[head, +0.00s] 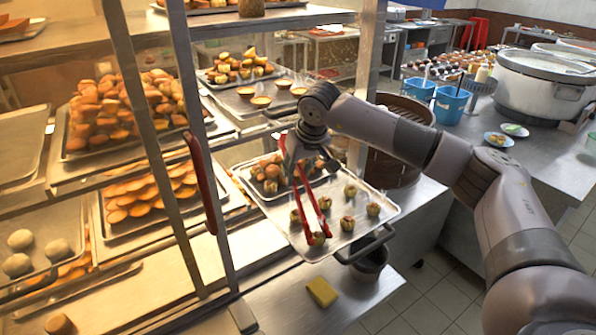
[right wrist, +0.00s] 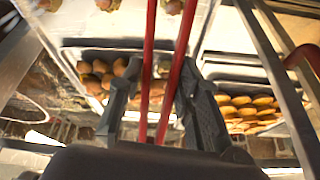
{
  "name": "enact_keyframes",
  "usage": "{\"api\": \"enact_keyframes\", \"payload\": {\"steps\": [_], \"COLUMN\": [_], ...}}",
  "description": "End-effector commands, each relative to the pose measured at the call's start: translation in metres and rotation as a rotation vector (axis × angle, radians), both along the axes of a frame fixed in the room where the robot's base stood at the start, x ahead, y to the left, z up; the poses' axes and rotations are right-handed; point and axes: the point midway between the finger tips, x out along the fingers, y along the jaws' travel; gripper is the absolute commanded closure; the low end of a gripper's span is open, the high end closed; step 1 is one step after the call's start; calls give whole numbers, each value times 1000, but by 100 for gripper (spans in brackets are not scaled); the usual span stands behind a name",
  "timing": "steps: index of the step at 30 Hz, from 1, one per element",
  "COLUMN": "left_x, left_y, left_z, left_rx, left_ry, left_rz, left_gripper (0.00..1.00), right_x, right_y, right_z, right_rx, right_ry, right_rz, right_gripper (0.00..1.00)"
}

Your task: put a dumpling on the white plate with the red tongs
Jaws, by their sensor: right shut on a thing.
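My right gripper (head: 303,160) is shut on the red tongs (head: 309,195), which hang down over a metal tray (head: 384,193). In the right wrist view the two red arms of the tongs (right wrist: 168,100) run between the dark fingers of the gripper (right wrist: 152,95). Several small dumplings with reddish tops stand apart on the tray, such as one dumpling (head: 349,190). The tong tips are at a front dumpling (head: 318,240); I cannot tell whether they grip it. Two small plates lie on the far right counter, one bluish (head: 498,139), one pale (head: 515,130). My left gripper is not in view.
A glass-framed rack with a metal post (head: 205,180) stands close left of my right gripper. Bread trays fill its shelves. A yellow sponge (head: 322,291) lies on the front counter. Blue bins (head: 451,104) and a large stockpot (head: 545,85) stand at right.

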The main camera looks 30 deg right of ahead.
Motion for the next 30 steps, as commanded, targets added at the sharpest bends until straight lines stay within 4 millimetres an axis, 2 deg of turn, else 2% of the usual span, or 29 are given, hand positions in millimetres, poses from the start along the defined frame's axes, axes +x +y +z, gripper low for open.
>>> {"api": "enact_keyframes", "payload": {"steps": [27, 30], "left_x": [1, 1], "left_y": [-1, 0], "left_z": [79, 84], "left_rx": [0, 0], "left_ry": [-2, -2], "left_rz": [0, 0], "left_gripper": [60, 60], "right_x": [1, 0], "right_y": [0, 0], "right_z": [112, 120], "right_rx": [2, 2], "right_ry": [-3, -2], "right_rz": [1, 1], "right_gripper": [100, 100]}}
